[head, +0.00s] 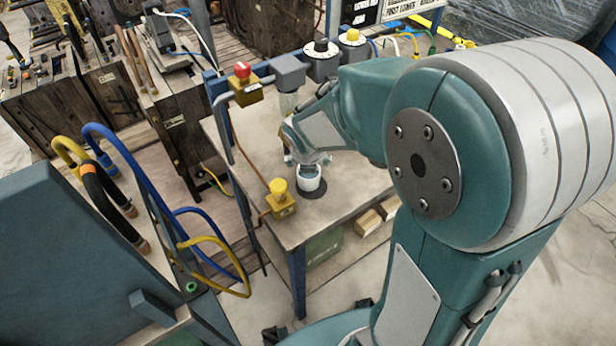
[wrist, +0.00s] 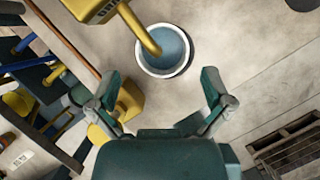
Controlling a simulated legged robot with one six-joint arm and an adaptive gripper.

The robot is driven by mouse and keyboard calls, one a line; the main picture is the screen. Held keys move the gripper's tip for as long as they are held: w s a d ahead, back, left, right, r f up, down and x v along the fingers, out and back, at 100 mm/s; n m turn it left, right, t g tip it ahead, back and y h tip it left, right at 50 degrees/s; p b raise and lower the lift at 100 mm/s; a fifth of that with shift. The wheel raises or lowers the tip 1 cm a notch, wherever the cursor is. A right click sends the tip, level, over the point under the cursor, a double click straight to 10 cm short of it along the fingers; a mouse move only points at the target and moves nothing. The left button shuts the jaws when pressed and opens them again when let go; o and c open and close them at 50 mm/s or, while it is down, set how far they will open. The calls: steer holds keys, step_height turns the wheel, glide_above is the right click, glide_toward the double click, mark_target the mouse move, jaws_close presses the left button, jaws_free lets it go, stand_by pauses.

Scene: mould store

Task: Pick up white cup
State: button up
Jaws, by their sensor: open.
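The white cup (head: 310,184) stands upright on a dark round patch on the worktable (head: 345,181). In the wrist view the cup (wrist: 166,50) shows from above, with a pale rim and a blue-grey inside.
A yellow button box (head: 281,206) sits close to the cup at the table's left edge. A red-topped yellow box (head: 244,88) on a post and a grey box (head: 288,72) stand behind. Wooden blocks (head: 367,222) lie under the tabletop. The tabletop right of the cup is clear.

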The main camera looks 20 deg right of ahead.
mark_target(308, 177)
steer(key=shift+s+x, duration=0.15)
steer(key=shift+x, duration=1.3)
steer(key=shift+s+x, duration=0.15)
steer(key=shift+x, duration=1.35)
steer(key=shift+f, duration=0.1)
steer(key=c, duration=0.9)
steer(key=shift+a, duration=0.1)
